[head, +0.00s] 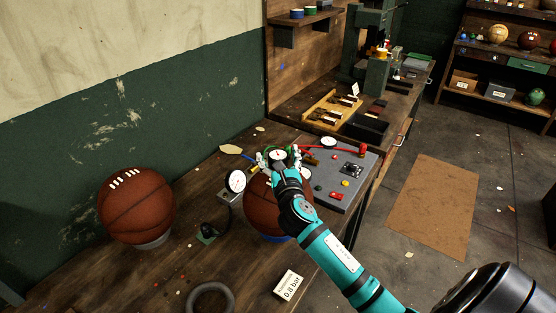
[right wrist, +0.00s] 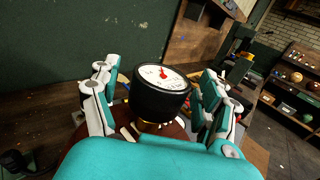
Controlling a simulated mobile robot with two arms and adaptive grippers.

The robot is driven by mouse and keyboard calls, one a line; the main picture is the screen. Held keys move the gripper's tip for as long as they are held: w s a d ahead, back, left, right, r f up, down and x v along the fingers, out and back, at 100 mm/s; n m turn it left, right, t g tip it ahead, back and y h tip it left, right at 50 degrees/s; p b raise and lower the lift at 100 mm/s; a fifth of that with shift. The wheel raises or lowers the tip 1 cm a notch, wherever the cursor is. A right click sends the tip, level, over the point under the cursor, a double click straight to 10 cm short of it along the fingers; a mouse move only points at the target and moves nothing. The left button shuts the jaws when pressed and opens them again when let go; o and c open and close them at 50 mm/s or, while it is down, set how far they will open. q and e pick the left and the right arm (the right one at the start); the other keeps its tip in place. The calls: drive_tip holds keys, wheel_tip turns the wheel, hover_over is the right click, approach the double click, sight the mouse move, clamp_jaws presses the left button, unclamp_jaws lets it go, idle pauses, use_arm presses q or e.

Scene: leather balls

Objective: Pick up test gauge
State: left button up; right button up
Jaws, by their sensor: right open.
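The test gauge (right wrist: 160,92) has a black body, a white dial with a red centre mark and a brass fitting below. In the head view its dial (head: 278,154) shows above the middle basketball (head: 262,212), close over its top. My right gripper (head: 278,164) is open, with its fingers on either side of the gauge. In the right wrist view the fingers (right wrist: 158,108) stand apart from the gauge body, with gaps on both sides. The ball's surface shows below the fitting; whether the fitting is seated in the ball I cannot tell. My left gripper is out of view.
A second basketball (head: 137,205) sits on a ring at left. Another dial gauge (head: 236,181) stands on a small box beside the middle ball. A grey panel (head: 345,177) with a red lever lies right. A 0.8 bar card (head: 290,284) and a dark ring (head: 210,299) are in front.

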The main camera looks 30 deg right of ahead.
sight(278, 155)
drive_tip(key=c, duration=1.2)
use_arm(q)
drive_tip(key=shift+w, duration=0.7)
use_arm(e)
drive_tip(key=shift+r, duration=0.1)
drive_tip(key=shift+r, duration=0.5)
wheel_tip(278, 155, up, 2)
drive_tip(key=shift+r, duration=0.1)
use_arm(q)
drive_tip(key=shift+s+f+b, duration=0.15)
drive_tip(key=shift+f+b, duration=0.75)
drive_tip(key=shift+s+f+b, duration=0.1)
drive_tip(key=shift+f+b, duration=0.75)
use_arm(e)
drive_tip(key=shift+s+d+r+v, duration=0.15)
drive_tip(key=shift+d+r+v, duration=0.2)
drive_tip(key=shift+v, duration=2.3)
drive_tip(key=shift+s+d+r+v, duration=0.2)
drive_tip(key=shift+d+v, duration=0.25)
drive_tip(key=shift+v, duration=2.15)
drive_tip(key=shift+s+d+r+v, duration=0.15)
drive_tip(key=shift+d+r+v, duration=0.2)
drive_tip(key=shift+v, duration=2.3)
